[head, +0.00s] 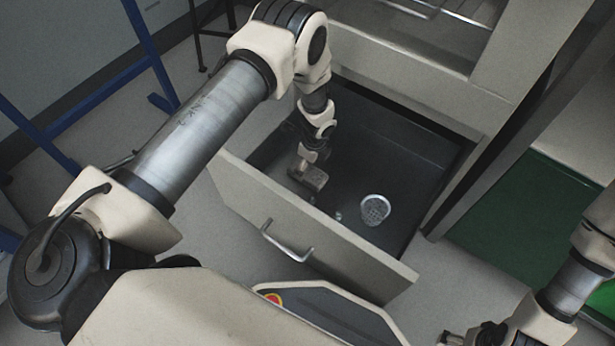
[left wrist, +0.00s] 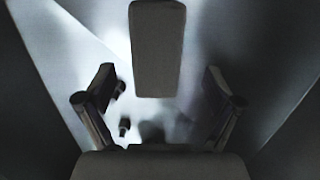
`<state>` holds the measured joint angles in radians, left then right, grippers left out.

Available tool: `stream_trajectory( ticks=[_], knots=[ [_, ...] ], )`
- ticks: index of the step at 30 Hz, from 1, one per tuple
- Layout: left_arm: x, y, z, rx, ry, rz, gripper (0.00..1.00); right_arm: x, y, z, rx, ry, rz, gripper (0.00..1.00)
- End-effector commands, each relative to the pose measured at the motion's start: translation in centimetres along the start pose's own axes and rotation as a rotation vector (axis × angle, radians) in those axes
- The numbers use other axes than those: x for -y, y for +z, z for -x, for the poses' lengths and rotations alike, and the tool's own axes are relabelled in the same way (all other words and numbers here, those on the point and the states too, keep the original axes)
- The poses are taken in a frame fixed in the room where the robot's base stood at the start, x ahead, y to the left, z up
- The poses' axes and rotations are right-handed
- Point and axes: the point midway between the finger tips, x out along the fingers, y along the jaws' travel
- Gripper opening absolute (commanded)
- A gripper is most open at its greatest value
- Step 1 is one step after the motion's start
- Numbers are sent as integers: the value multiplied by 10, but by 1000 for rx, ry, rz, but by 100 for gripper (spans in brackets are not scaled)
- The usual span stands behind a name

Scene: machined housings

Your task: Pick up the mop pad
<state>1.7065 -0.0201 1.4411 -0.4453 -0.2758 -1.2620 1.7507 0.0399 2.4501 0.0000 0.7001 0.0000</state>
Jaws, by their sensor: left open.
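A grey rectangular block with rounded corners (left wrist: 157,48), which looks like the mop pad, shows at the top middle of the left wrist view. My left gripper (head: 309,178) reaches down into an open drawer (head: 290,222), near its front left part. In the left wrist view its two fingers (left wrist: 158,80) stand apart, one on each side of the block's lower end. I see no clear finger contact with the block. In the head view I cannot clearly separate the block from the gripper. My right gripper (head: 466,338) is partly cut off at the bottom edge.
A pale round meshed item (head: 375,209) lies in the drawer, right of my left gripper. Small pale pieces (head: 338,215) lie near it. The drawer front has a metal handle (head: 287,243). The cabinet (head: 400,60) stands behind; a green surface (head: 525,210) is at right.

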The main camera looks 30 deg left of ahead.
Motion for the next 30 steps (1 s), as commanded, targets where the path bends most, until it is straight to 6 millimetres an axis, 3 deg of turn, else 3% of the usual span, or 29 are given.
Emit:
stream_trajectory(
  ticks=[3,6,13,14,19,30],
  knots=[
    [-4,-2,-29,-1,1,1,92,0,0,-23,0,0,0,87],
    [-4,-2,-44,0,1,1,92,0,0,-32,1,0,0,87],
    [-4,-1,-44,0,0,1,92,0,0,-30,0,0,0,87],
    [-4,-1,-44,0,0,2,88,0,0,-30,0,0,0,87],
    [-4,-1,-45,0,1,2,28,0,0,-30,0,0,0,87],
    [-4,-1,-42,0,1,2,27,0,0,-28,1,0,0,87]
  ],
)
